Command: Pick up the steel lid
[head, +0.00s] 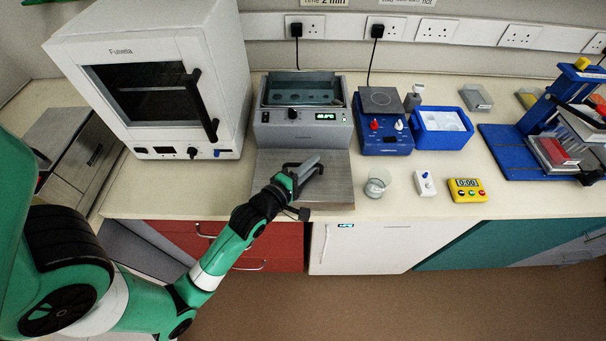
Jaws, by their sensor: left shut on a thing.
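The steel lid (335,192) is a flat grey plate directly in front of the water bath (303,133), near the counter's front edge. My left gripper (303,174) is over the lid's middle and shut on its dark handle, which the fingers partly cover. Whether the lid rests on the counter or is slightly raised I cannot tell. The bath is uncovered; its inside shows, and a green display is lit on its front. My right gripper is not in view.
A white oven (160,95) stands left of the bath. A blue hotplate (382,135), a blue box (440,140), a glass beaker (377,183), a small white device (424,184) and a yellow timer (467,190) are to the right. A blue stand (540,115) is at far right.

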